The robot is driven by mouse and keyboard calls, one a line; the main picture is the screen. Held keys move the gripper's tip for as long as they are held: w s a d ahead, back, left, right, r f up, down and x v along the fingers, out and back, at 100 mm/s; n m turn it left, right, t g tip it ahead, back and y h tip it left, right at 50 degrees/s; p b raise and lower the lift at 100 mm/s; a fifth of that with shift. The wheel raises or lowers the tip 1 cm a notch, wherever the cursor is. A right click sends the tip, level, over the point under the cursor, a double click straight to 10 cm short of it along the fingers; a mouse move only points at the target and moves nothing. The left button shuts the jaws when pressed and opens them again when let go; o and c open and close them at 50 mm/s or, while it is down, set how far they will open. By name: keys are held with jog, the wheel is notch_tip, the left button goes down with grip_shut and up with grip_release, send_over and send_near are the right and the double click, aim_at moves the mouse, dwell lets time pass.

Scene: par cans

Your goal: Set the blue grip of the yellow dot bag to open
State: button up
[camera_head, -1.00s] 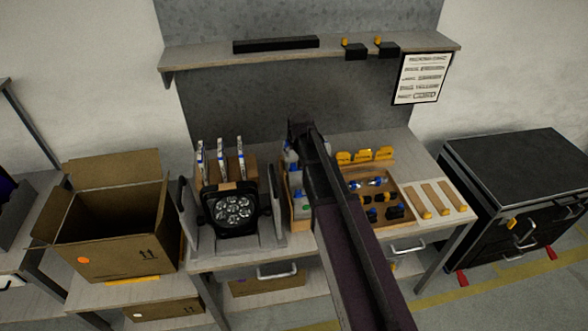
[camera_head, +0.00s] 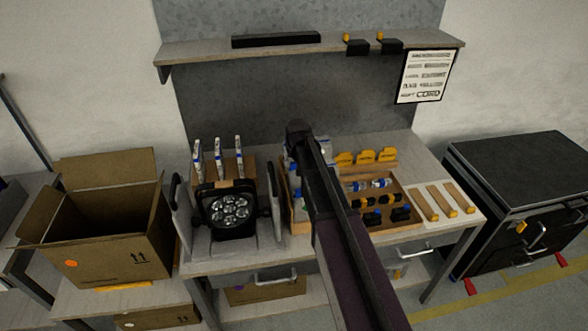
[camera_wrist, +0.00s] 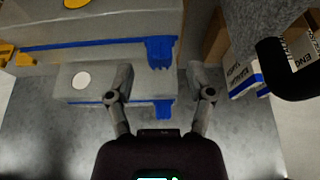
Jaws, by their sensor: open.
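In the wrist view, the yellow dot bag (camera_wrist: 110,22) is a pale grey pouch at the top, with a yellow dot (camera_wrist: 77,3) at the picture's edge. A blue strip runs across it, and its blue grip (camera_wrist: 160,52) sits at the strip's right end. A second pouch with a white dot (camera_wrist: 81,80) lies below it, with its own blue grip (camera_wrist: 164,108). My gripper (camera_wrist: 161,76) is open, its fingers apart on either side of the blue grips in the picture. I cannot tell whether it touches anything. In the head view my arm hides most of the bags.
A wooden parts tray (camera_head: 408,226) stands right of my arm, with yellow tags (camera_head: 365,157) behind it. A black par can (camera_head: 229,212) sits in a grey stand to the left. A cardboard box (camera_head: 100,262) is further left. A shelf (camera_head: 215,49) spans the back panel.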

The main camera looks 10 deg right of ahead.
jog(key=shift+b+x, duration=0.9)
jog(key=shift+x, duration=0.4)
